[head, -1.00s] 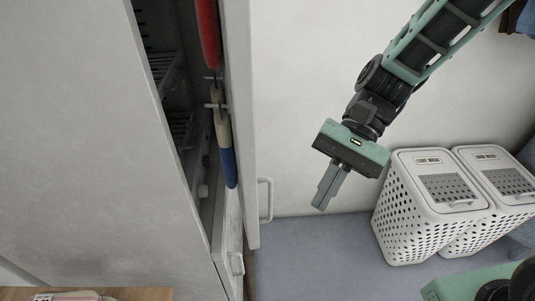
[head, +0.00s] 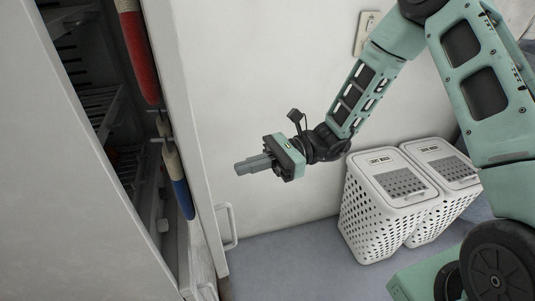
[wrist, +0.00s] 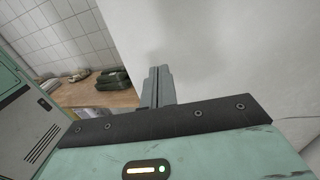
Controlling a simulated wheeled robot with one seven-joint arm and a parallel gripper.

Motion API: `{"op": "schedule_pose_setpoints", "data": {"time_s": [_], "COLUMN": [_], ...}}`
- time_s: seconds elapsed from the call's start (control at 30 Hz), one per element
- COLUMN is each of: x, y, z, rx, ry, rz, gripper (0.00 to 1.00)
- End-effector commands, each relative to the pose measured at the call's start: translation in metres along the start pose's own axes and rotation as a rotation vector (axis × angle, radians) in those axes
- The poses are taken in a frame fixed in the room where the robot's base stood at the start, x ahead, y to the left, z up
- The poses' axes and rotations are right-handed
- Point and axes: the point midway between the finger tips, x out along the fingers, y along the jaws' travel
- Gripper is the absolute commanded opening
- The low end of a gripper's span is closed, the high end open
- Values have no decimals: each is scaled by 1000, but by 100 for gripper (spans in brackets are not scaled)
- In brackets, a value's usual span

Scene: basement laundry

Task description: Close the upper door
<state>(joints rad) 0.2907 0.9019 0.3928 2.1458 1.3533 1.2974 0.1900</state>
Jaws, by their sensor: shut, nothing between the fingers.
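The upper door (head: 188,110) of the white fridge-like cabinet (head: 60,150) stands open in the head view, seen nearly edge-on. Its pale handle (head: 229,228) is low on its right face. Red and blue-and-cream items hang at the door's inner side. My gripper (head: 238,168) is shut and empty, pointing left toward the door's outer side, with a visible gap in the picture. In the wrist view the shut fingers (wrist: 157,86) show in front of a plain white surface; I cannot tell whether that is the door or the wall.
Shelves (head: 92,100) show inside the cabinet. A lower front (head: 203,262) with a handle sits below the door. Two white laundry baskets (head: 385,205) stand on the floor at right. The wrist view shows a wooden counter (wrist: 75,95) with dark folded items (wrist: 112,79).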

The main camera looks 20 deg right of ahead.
Motion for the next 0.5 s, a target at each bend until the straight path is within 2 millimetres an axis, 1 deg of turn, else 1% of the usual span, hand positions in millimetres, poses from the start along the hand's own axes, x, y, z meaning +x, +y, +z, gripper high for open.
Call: {"op": "schedule_pose_setpoints", "data": {"time_s": [0.03,0.2,0.33,0.5], "x": [12,41,55,63], "y": [1,1,1,1], "z": [3,3,2,0], "rx": [2,1,0,0], "ry": [-1,-1,0,0], "rz": [5,4,3,1], "gripper": [0,0,0,0]}}
